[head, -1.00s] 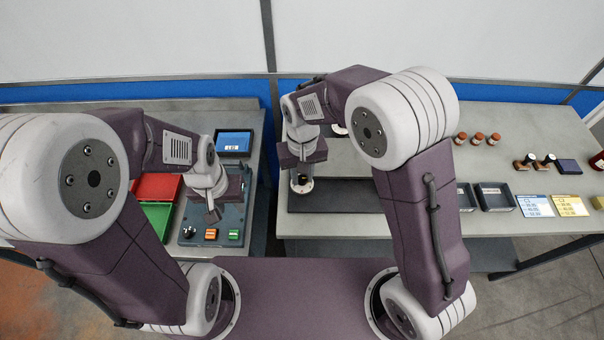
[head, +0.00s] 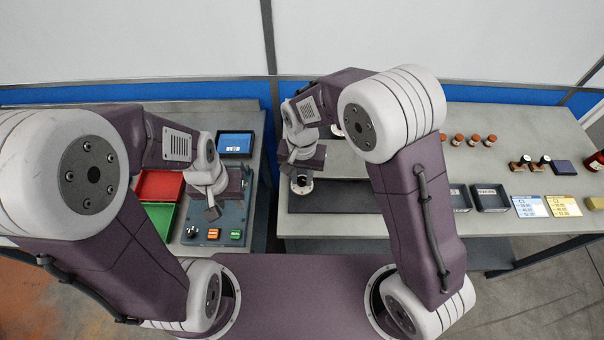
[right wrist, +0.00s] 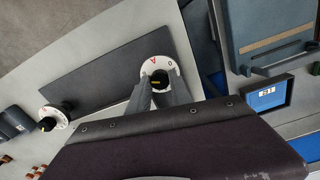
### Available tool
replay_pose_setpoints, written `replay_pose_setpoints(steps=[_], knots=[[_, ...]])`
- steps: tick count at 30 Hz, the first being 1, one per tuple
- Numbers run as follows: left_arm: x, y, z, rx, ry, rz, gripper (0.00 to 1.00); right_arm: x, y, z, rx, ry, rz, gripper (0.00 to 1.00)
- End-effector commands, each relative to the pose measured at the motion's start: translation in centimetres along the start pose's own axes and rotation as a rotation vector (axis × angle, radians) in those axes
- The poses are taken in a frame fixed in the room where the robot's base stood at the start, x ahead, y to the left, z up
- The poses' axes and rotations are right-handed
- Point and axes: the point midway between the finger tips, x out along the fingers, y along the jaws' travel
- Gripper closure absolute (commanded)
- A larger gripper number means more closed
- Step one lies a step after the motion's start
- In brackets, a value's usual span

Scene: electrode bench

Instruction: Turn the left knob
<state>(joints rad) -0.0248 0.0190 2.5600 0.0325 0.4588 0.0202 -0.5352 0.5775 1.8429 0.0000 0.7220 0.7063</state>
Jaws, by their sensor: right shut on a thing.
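The left knob (right wrist: 158,79) is black with a yellow mark, on a white dial (right wrist: 158,63) with a red "A" and a "0". In the right wrist view my right gripper (right wrist: 159,87) has its fingers on both sides of this knob, shut on it. In the head view the dial (head: 302,186) shows below the right gripper (head: 302,176), at the left end of a dark plate (head: 335,197). My left gripper (head: 212,213) hangs over the left bench's button panel; its jaw gap is too small to judge.
A second knob (right wrist: 47,123) stands at the plate's other end. The left bench holds a red tray (head: 159,184), a green tray (head: 158,216), a panel (head: 235,215) and a blue screen (head: 235,143). Black trays (head: 490,198) and small bottles (head: 474,140) stand on the right bench.

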Motion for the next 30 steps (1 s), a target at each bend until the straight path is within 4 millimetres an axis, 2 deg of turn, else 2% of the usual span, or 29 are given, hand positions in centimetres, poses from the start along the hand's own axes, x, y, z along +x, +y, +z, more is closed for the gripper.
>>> replay_pose_setpoints(steps=[9, 23, 24, 25, 30], knots=[[-0.54, 0.01, -0.05, 0.000, 0.000, 0.000, 0.64, -0.13, -0.04, -0.08, 0.095, 0.002, -0.002, 1.00], [-0.55, 0.01, -0.06, 0.000, 0.000, 0.000, 0.64, -0.10, -0.06, -0.11, 0.107, 0.003, -0.002, 1.00], [-0.55, 0.01, -0.06, 0.000, 0.000, 0.000, 0.64, -0.10, -0.06, -0.11, 0.107, 0.003, -0.002, 0.64], [-0.54, 0.01, -0.05, 0.000, 0.000, 0.000, 0.64, -0.10, -0.05, -0.10, 0.107, 0.003, -0.002, 0.56], [-0.54, 0.01, -0.06, 0.000, 0.000, 0.000, 0.64, -0.06, -0.03, -0.07, 0.106, 0.002, -0.001, 0.53]])
